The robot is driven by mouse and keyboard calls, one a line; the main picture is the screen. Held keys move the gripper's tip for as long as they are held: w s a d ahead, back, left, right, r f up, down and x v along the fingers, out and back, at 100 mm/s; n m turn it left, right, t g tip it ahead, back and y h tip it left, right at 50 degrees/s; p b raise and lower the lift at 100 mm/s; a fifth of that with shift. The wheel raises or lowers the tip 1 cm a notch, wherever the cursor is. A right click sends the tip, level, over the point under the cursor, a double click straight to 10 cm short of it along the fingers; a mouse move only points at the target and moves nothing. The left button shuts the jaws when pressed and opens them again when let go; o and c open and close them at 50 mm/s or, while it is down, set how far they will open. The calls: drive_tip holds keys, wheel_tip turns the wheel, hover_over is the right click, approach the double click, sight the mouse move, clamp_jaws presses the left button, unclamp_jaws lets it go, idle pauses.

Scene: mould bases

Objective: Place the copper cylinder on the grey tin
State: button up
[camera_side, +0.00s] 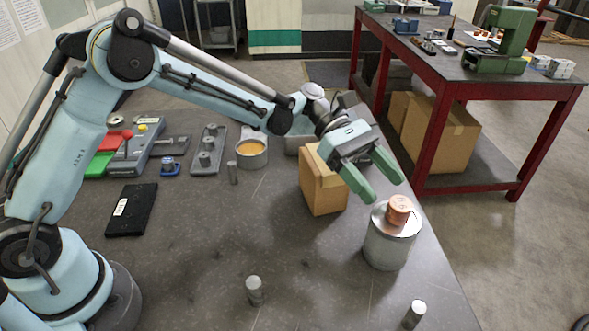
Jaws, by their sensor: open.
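The copper cylinder (398,209) stands upright on top of the grey tin (385,249), near the right edge of the dark table. The cylinder rests on the tin's lid, towards its back right part. My gripper (386,189) has two green fingers and is open and empty. Its fingertips are just above and behind the cylinder in the picture. They appear apart from the cylinder, though the exact gap in depth is hard to tell.
A cardboard box (322,185) stands just left of the gripper. Small grey cylinders stand at the front (254,290) and front right (414,314). A round pot (252,155), a black slab (131,210) and fixtures lie further left. The front middle is mostly clear.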

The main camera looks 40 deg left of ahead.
drive_tip(key=v, duration=0.7)
drive_tip(key=s+a+m+t+y, duration=0.9)
drive_tip(key=s+a+m+y, duration=0.4)
drive_tip(key=s+a+m, duration=0.2)
drive_tip(key=shift+s+a+f+m+t, duration=0.35)
drive_tip(key=shift+s+a, duration=0.35)
drive_tip(key=shift+a, duration=0.45)
